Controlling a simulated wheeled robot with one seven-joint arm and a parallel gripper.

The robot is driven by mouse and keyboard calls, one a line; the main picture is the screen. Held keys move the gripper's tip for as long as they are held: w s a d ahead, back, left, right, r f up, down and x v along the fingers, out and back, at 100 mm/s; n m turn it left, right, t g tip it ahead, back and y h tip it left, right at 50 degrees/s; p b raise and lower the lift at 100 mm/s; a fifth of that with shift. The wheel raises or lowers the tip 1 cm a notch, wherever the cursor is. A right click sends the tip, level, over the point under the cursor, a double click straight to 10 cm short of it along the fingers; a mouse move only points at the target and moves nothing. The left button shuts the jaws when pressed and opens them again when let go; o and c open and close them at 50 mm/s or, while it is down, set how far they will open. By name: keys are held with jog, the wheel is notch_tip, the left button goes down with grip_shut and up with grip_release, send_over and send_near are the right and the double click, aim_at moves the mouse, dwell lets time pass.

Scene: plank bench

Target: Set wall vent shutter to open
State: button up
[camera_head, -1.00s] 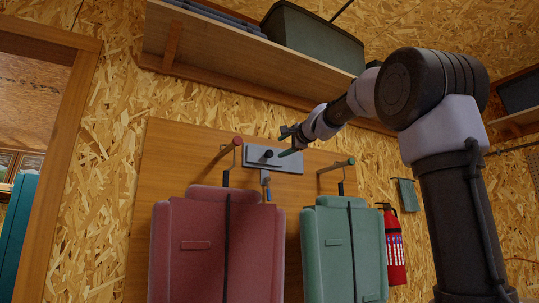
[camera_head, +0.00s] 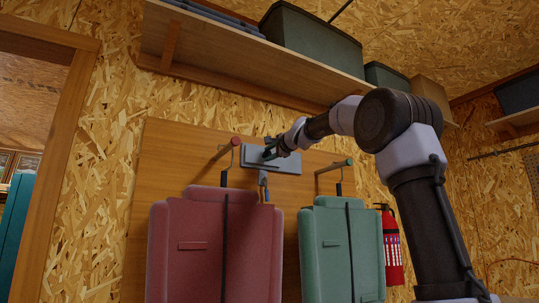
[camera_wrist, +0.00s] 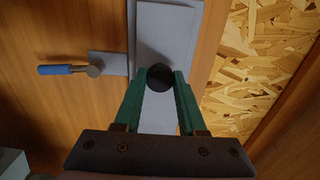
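The wall vent shutter is a flat grey plate (camera_head: 287,167) on the wooden panel. The plate also shows in the wrist view (camera_wrist: 172,28). A round dark knob (camera_wrist: 161,78) stands out from it. My gripper (camera_head: 270,152) is at the plate and hides the knob in the head view. In the wrist view my green fingers (camera_wrist: 164,74) are apart, with the knob at their tips, between them. I cannot tell whether they touch it. A small blue-handled lever (camera_wrist: 66,69) sits on its own grey mount beside the plate, below it in the head view (camera_head: 264,188).
A red case (camera_head: 190,245) and a green case (camera_head: 335,250) hang on pegs below the plate. A shelf (camera_head: 220,75) with bins (camera_head: 310,38) runs above. A red fire extinguisher (camera_head: 391,245) hangs at the right. A doorway frame (camera_head: 62,160) is at the left.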

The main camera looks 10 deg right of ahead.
grip_shut()
dwell(1.1)
